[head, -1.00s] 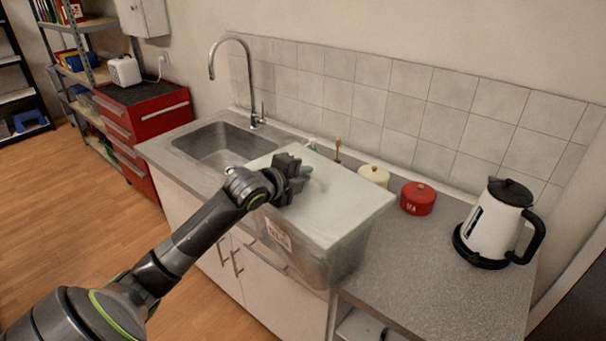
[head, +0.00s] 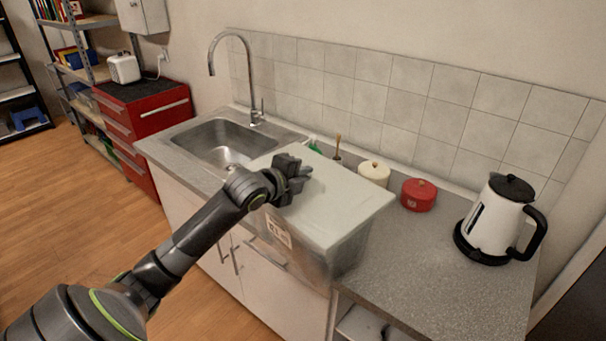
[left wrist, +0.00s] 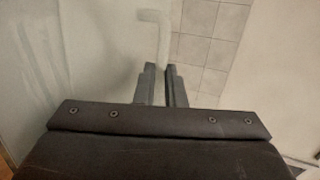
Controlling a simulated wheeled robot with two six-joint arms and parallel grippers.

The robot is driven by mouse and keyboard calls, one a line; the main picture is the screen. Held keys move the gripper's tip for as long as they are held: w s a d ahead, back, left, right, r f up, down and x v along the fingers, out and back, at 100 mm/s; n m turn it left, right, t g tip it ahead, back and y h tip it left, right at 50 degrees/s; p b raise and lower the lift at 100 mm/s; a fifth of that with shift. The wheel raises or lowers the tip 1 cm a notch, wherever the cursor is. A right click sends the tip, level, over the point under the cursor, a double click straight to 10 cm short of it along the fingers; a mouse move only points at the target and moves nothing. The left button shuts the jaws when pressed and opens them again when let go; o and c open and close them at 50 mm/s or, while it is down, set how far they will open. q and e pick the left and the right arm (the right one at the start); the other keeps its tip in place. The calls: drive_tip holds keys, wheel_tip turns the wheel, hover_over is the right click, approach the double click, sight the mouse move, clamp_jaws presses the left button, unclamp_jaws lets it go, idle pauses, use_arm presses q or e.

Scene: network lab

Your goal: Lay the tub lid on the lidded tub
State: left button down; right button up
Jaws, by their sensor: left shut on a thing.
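The tub lid (head: 335,205) is a pale, flat, slightly see-through sheet. It lies level over the mouth of the lidded tub (head: 345,262), a translucent grey box with a white label on its front. Their edges look lined up; I cannot tell whether the lid touches the rim all round. My left gripper (head: 300,178) is shut on the lid near its left end. In the left wrist view the fingers (left wrist: 166,88) close on the lid's pale handle (left wrist: 155,25), with the lid's whitish surface at left. My right gripper is not in view.
The sink (head: 222,143) with its tall tap (head: 250,80) lies left of the tub. A cream pot (head: 374,174), a red tin (head: 419,195) and a white kettle (head: 492,222) stand behind and to the right. The counter (head: 430,270) is bare at front right.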

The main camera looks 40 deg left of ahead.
use_arm(q)
drive_tip(key=shift+f, duration=0.2)
drive_tip(key=c, duration=1.4)
unclamp_jaws()
drive_tip(key=shift+c, duration=0.2)
drive_tip(key=shift+s, duration=0.1)
drive_tip(key=shift+s+a+r+b, duration=0.1)
drive_tip(key=shift+s+b, duration=0.25)
drive_tip(key=shift+s, duration=0.2)
drive_tip(key=d+p+v, duration=0.1)
drive_tip(key=p+v, duration=0.2)
drive_tip(key=v, duration=1.3)
drive_tip(key=shift+a+r, duration=0.2)
drive_tip(key=shift+a, duration=0.15)
